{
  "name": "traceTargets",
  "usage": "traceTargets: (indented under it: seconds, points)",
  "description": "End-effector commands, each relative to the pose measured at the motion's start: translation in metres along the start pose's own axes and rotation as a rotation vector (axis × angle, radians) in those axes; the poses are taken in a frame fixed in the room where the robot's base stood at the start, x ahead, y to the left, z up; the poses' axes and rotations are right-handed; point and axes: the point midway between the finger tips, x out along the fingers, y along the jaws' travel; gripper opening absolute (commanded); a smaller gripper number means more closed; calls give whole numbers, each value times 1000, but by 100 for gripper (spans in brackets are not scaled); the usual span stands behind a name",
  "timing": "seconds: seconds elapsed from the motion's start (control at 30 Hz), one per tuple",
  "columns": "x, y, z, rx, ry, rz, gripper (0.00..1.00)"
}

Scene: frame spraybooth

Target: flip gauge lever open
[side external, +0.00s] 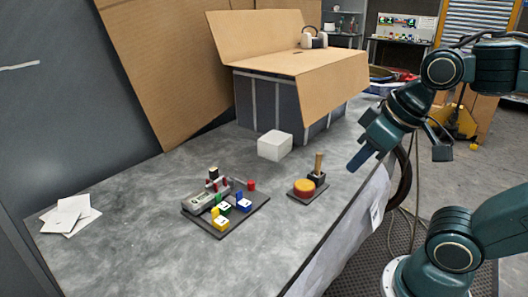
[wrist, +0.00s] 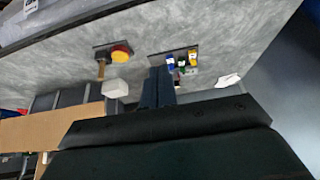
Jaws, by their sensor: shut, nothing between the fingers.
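A dark board (side external: 254,206) on the grey table carries a pale gauge-like block (side external: 207,220), a thin lever with a red knob (side external: 251,185), and yellow (side external: 221,223), green (side external: 225,209) and blue (side external: 243,204) blocks. I cannot tell for sure which part is the gauge lever. The board also shows in the wrist view (wrist: 176,50), partly hidden behind the fingers. My gripper (side external: 360,159) is shut and empty. It hangs in the air near the table's right edge, well to the right of the board and apart from it. Its fingers (wrist: 158,88) show in the wrist view.
A small base with a round orange-red button (side external: 304,186) and a wooden-handled stick (side external: 318,166) stands between gripper and board. A white block (side external: 275,145) and a large open cardboard-topped box (side external: 290,62) stand behind. White papers (side external: 70,214) lie at left. The front table is clear.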

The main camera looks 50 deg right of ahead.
Motion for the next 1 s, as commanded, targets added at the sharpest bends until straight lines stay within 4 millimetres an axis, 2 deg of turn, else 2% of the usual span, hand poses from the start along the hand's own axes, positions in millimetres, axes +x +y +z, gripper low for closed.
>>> traceTargets:
  seconds: [0.47, 1.0]
  points:
    - [24, 8, -58, 79, -57, 80, 0]
    - [74, 4, -123, 157, -108, 217, 0]
